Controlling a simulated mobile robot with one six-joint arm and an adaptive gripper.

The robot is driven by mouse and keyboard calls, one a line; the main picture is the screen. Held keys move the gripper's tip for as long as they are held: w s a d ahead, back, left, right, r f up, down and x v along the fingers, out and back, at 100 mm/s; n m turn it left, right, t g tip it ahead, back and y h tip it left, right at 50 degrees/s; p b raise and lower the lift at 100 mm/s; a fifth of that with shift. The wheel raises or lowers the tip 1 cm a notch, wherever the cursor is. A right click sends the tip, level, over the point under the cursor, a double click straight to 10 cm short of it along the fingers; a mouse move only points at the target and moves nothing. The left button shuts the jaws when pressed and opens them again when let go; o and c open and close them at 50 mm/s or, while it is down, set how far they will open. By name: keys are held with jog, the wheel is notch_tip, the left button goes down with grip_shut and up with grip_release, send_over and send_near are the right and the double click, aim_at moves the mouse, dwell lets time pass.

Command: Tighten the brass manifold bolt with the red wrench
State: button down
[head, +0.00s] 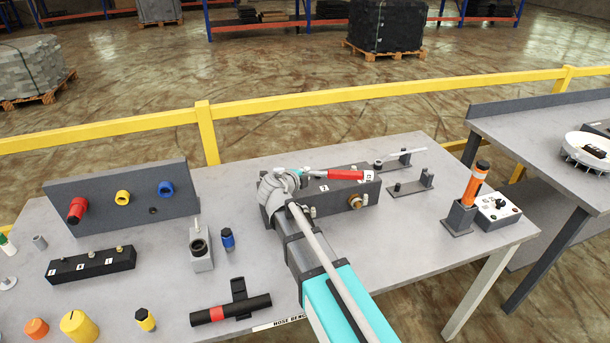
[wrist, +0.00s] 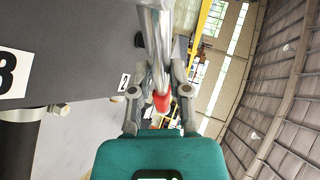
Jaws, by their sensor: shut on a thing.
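The red wrench (head: 345,175) has a red handle and a bright metal shank. In the head view it lies roughly level above the dark manifold block (head: 330,192), handle to the right. My gripper (head: 290,176) is at the block's left end, shut on the wrench. In the wrist view the shank (wrist: 157,45) runs between the fingers of my gripper (wrist: 161,92), with red showing behind. The brass bolt (head: 356,201) sticks out of the block's front face at the right, below the handle. The wrench's grip contact is partly hidden.
A dark panel (head: 120,195) with coloured knobs stands at the left of the bench. A bracket (head: 410,188) and an orange tool in a holder (head: 460,217) stand right of the block. A black tool with a red band (head: 230,309) lies in front.

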jog(key=shift+r+p, duration=2.2)
jog(key=shift+r, duration=0.15)
